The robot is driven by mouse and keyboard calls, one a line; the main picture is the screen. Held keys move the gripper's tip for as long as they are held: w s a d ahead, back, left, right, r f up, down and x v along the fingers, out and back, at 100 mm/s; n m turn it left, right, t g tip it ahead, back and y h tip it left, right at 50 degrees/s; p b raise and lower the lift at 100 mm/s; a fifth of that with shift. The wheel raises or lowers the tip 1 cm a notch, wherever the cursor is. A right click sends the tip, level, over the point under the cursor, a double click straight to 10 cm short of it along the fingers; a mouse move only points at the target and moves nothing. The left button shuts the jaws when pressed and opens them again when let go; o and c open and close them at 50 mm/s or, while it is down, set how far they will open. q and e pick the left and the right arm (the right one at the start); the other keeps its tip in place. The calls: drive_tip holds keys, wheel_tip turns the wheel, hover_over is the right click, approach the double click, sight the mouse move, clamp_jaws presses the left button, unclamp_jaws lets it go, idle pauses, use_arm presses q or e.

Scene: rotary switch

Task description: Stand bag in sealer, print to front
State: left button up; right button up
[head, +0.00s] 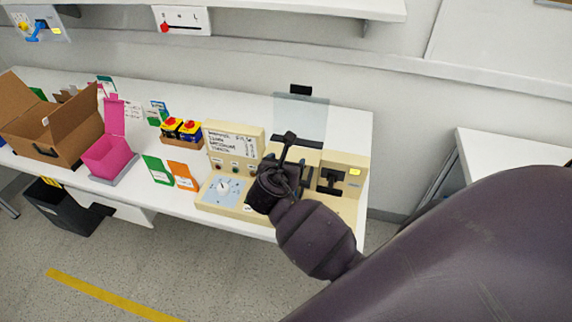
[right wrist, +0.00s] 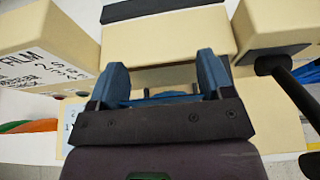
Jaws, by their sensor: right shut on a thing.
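The cream sealer (head: 235,138) stands at the right part of the white bench, with a dial panel (head: 222,190) on its front left and a lettered panel on top. My right gripper (head: 290,160) is over the sealer's middle, in front of its upright clear panel (head: 300,115). In the right wrist view its two fingers (right wrist: 158,80) straddle a blue thing (right wrist: 160,97), of which only a thin strip shows, and are shut on it. I cannot tell whether this is the bag or which way its print faces. A black bar (right wrist: 160,8) is beyond the fingers. My left gripper is out of view.
Green (head: 158,170) and orange (head: 183,176) pouches stand left of the sealer. A pink box (head: 107,155), a cardboard box (head: 50,135) and a tray of yellow, red and blue packs (head: 181,130) are further left.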

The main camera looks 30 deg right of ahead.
drive_tip(key=shift+f, duration=0.15)
drive_tip(key=o, duration=0.9)
drive_tip(key=shift+f, duration=0.1)
drive_tip(key=shift+c, duration=0.2)
drive_tip(key=v, duration=1.2)
drive_tip(key=shift+p, duration=0.35)
